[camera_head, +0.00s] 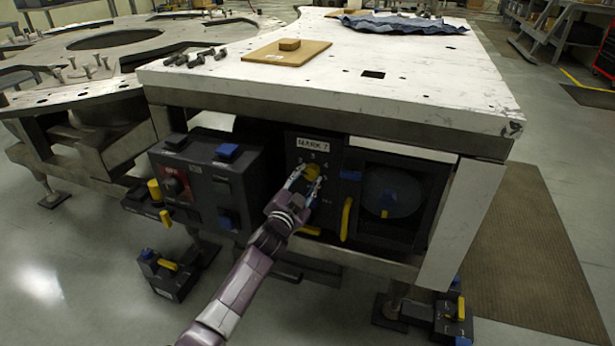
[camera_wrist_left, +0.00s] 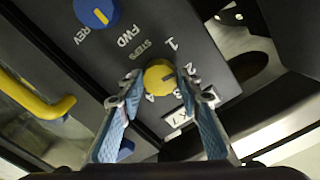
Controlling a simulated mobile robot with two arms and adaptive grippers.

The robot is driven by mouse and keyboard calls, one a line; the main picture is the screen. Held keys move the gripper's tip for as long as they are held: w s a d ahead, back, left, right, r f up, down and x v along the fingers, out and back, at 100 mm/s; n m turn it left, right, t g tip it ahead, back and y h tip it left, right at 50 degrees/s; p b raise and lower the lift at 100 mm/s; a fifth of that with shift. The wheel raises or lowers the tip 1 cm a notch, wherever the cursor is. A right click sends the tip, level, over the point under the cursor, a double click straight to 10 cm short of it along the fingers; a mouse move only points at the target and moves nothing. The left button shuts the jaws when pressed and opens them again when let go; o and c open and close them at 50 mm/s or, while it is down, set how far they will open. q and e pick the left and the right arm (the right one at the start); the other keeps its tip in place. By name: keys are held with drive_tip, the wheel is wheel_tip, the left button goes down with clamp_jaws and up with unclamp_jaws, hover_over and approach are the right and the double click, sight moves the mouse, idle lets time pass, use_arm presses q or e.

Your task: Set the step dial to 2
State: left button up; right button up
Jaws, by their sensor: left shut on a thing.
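The step dial is a round yellow knob (camera_head: 312,171) on the dark panel under the white table. In the left wrist view the yellow step dial (camera_wrist_left: 159,75) has numbers around it and "STEPS" printed near it. A dark line on its face points right, roughly towards the 2; the exact setting is hard to read. My left gripper (camera_head: 304,184) reaches the panel from below. Its blue fingers (camera_wrist_left: 157,79) are on either side of the dial and closed on it. My right gripper is not in view.
A blue knob (camera_wrist_left: 96,12) marked FWD and REV sits beside the dial. A yellow handle (camera_head: 346,218) stands out to the right of my gripper. A dark box with a red dial (camera_head: 176,184) is on the left. The white table top (camera_head: 430,85) overhangs the panel.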

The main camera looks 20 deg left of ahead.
use_arm(q)
drive_tip(key=shift+m, duration=1.9)
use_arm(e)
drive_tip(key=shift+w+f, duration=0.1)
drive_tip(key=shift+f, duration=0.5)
use_arm(q)
drive_tip(key=o, duration=1.2)
drive_tip(key=shift+c, duration=0.2)
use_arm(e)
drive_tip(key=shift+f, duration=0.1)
use_arm(q)
drive_tip(key=shift+s, duration=0.15)
drive_tip(key=s, duration=1.1)
drive_tip(key=shift+s+a, duration=0.25)
drive_tip(key=shift+s, duration=0.15)
